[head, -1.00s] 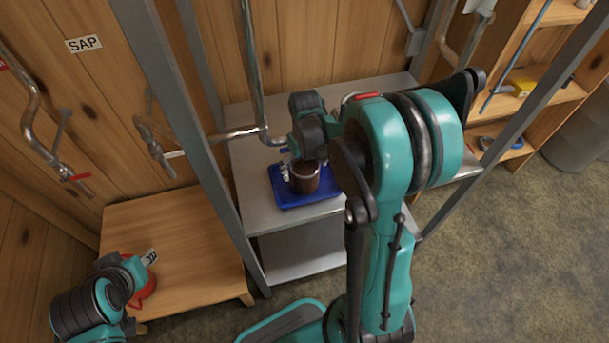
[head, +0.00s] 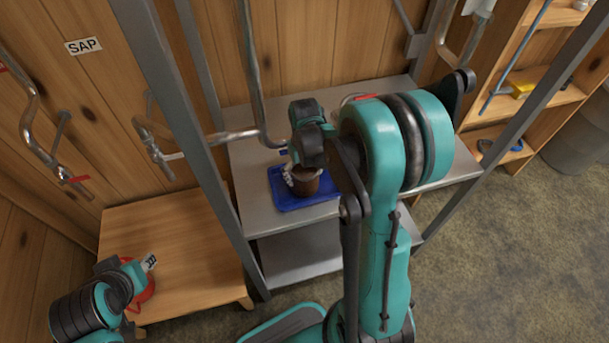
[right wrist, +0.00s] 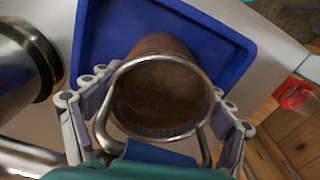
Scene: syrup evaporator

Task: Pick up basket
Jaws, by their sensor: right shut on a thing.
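The basket, a brown cylinder with a metal rim (head: 306,187), stands on a blue tray (head: 325,202) on the grey metal shelf. My right gripper (head: 292,178) reaches down to it from above and is shut on it. In the right wrist view the fingers lie on either side of the basket (right wrist: 158,97), at its rim and metal handle, and I look into its open top. The blue tray (right wrist: 222,45) shows behind it. My left gripper (head: 149,263) is at the lower left above a wooden table, close to a red round object; its jaw opening is too small to judge.
The wooden table (head: 190,235) stands left of the grey shelf (head: 250,190). Grey upright posts (head: 190,130) and metal pipes frame the work area. A shiny metal vessel (right wrist: 22,65) is close left of the basket in the right wrist view.

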